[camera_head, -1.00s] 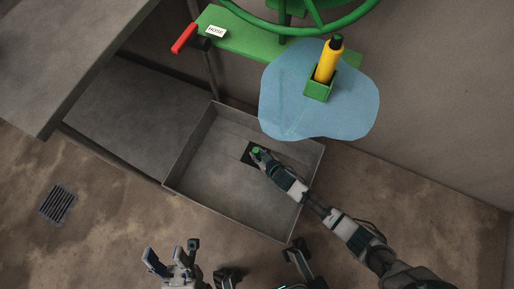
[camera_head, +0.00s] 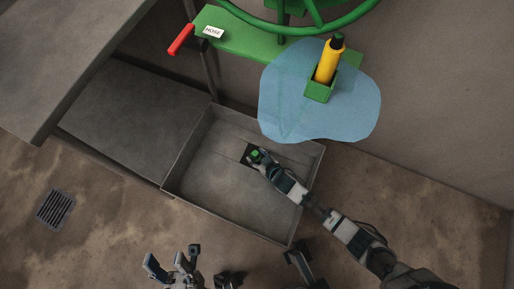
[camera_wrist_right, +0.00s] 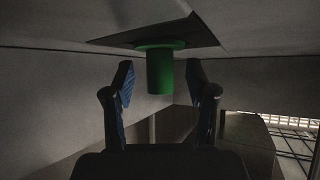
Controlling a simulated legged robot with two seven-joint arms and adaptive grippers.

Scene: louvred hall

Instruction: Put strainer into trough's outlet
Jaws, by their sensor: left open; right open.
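The green strainer (camera_head: 255,153) is at the dark square outlet (camera_head: 246,160) in the trough (camera_head: 213,187). In the right wrist view the strainer (camera_wrist_right: 160,72) shows as a green cylinder with a wider flange against the dark outlet plate (camera_wrist_right: 200,33). My right gripper (camera_head: 259,157) reaches into the trough at the strainer. In the wrist view its fingers (camera_wrist_right: 160,82) are open, one on each side of the cylinder, with gaps. How deep the strainer sits is hidden. My left gripper (camera_head: 172,262) is open and empty at the bottom, outside the trough.
A translucent blue sheet-like patch (camera_head: 285,95) hangs over the trough's back right corner. A yellow tool (camera_head: 327,65) stands in a green holder (camera_head: 320,92). A green shelf with a red handle (camera_head: 181,40) is behind. A floor grate (camera_head: 55,208) lies at left.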

